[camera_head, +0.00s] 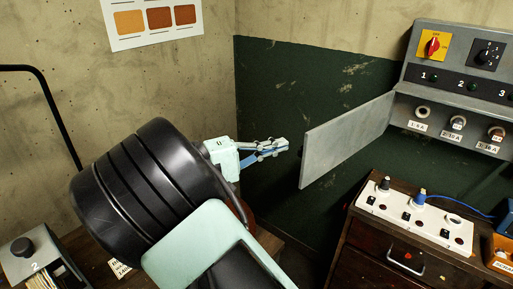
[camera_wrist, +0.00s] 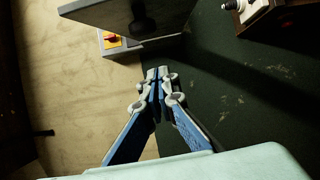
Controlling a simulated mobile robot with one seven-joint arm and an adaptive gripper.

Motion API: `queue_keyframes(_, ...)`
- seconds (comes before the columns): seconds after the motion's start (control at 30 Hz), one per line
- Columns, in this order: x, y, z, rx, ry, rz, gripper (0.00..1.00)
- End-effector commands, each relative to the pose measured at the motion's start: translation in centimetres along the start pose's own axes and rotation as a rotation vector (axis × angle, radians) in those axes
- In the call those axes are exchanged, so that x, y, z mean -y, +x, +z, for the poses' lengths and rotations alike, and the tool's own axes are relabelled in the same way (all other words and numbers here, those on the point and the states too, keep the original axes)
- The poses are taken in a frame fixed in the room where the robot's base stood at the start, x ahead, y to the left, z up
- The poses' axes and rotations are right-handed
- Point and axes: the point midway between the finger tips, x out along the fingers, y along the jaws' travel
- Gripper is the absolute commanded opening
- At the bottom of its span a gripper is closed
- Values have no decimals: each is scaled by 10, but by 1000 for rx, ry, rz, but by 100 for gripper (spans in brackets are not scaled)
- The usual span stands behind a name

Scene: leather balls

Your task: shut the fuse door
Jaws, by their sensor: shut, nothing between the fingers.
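The fuse door (camera_head: 347,138) is a flat grey panel, swung open to the left from the grey fuse box (camera_head: 455,55). Behind its hinge side, several round fuse holders show in the open box. My gripper (camera_head: 286,146) is shut and empty, a little left of the door's free edge. They look apart in the head view, though the depth gap is hard to judge.
A wooden cabinet (camera_head: 375,262) stands below the box, carrying a white switch panel (camera_head: 415,218) with a blue plug and cable. An orange bin (camera_head: 501,255) is at the right edge. A grey numbered box (camera_head: 35,262) is at lower left. Green wall lies behind the door.

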Motion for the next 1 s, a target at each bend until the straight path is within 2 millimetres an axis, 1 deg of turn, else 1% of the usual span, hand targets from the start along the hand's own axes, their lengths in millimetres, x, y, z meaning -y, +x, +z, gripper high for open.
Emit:
queue_keyframes(0.03, -2, 0, 8, -2, -3, -2, 0)
queue_keyframes(0.1, -2, 1, 17, -3, -2, -2, 0)
queue_keyframes(0.2, -1, 4, 27, -2, -1, -2, 0)
queue_keyframes(0.33, 0, 6, 35, -1, -2, -1, 0)
queue_keyframes(0.5, 0, 7, 38, -1, 0, -1, 0)
queue_keyframes(1.0, 0, 6, 39, -12, 0, -1, 0)
